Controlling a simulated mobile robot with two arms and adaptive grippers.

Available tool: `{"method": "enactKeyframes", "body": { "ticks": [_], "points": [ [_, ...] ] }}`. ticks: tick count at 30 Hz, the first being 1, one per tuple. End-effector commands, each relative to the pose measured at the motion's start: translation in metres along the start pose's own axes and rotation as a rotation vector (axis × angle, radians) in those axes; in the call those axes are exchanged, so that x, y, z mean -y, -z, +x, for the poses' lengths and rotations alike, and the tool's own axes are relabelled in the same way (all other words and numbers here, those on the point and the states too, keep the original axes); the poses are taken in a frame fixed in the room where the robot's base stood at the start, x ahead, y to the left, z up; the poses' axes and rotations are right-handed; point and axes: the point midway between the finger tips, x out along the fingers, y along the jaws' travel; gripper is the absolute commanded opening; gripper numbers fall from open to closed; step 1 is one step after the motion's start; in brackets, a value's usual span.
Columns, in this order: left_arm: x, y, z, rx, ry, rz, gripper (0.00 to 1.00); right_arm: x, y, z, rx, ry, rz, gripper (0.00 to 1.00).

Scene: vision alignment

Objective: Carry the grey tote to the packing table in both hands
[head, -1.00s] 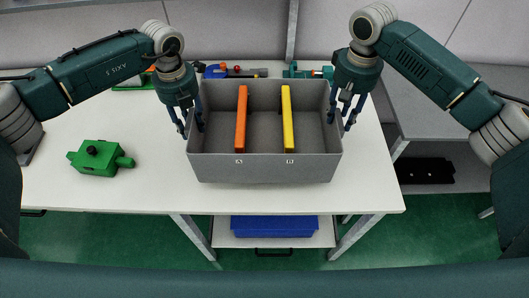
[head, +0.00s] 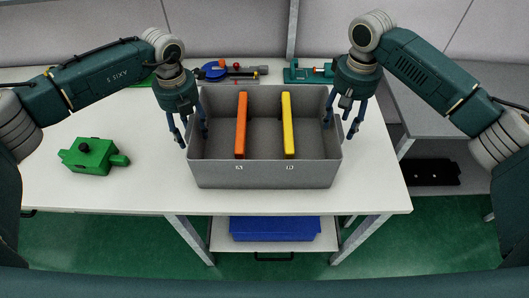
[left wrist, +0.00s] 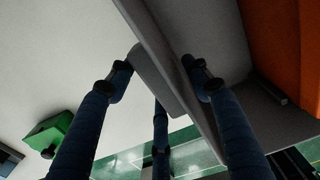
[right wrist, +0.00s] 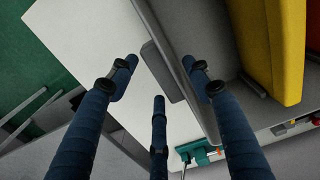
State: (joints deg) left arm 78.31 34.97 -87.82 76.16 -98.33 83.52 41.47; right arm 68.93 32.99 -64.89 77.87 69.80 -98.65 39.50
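The grey tote (head: 264,175) stands on a white table (head: 120,195). Inside it are an upright orange piece (head: 241,125) and an upright yellow piece (head: 288,125), above the marks A and B. My left gripper (head: 193,138) straddles the tote's left wall, one finger inside and one outside. My right gripper (head: 339,130) straddles the right wall the same way. Both wrist views show the fingers spread, with the left wall (left wrist: 170,60) and right wall (right wrist: 185,75) between them. Gaps show there; contact is hard to judge. I cannot tell which surface is the packing table.
A green block-like part (head: 90,156) lies on the table at left. A blue tool (head: 222,72) and a green vice-like part (head: 308,72) are behind the tote. A grey table (head: 430,110) stands at right. A blue bin (head: 275,228) is on the lower shelf.

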Motion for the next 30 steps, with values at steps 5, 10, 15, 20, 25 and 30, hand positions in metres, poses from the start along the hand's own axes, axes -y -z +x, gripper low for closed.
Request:
{"method": "enactKeyframes", "body": {
  "ticks": [5, 10, 15, 20, 25, 30],
  "points": [
    [0.001, 0.0, -0.001, 0.001, 0.002, 0.0, 0.53, 0.0, 0.0, -0.001, 0.0, 0.0, 0.0, 0.53],
    [0.001, -0.001, -0.006, 0.002, 0.003, 0.0, 0.53, 0.0, 0.0, 0.0, 0.0, 0.0, 0.0, 0.53],
    [0.001, -0.002, -0.032, 0.006, 0.005, 0.0, 0.53, 0.0, 0.0, 0.0, 0.001, 0.0, 0.0, 0.53],
    [0.001, -0.001, -0.067, 0.006, 0.004, 0.0, 0.53, 0.0, 0.0, 0.0, 0.001, 0.0, 0.0, 0.53],
    [0.001, 0.0, -0.099, 0.005, 0.003, 0.0, 0.53, 0.0, 0.0, 0.0, 0.001, 0.0, 0.0, 0.53],
    [0.0, 0.0, -0.117, 0.003, 0.002, 0.0, 0.53, 0.0, 0.0, 0.0, 0.001, 0.0, 0.0, 0.53]
  ]
}}
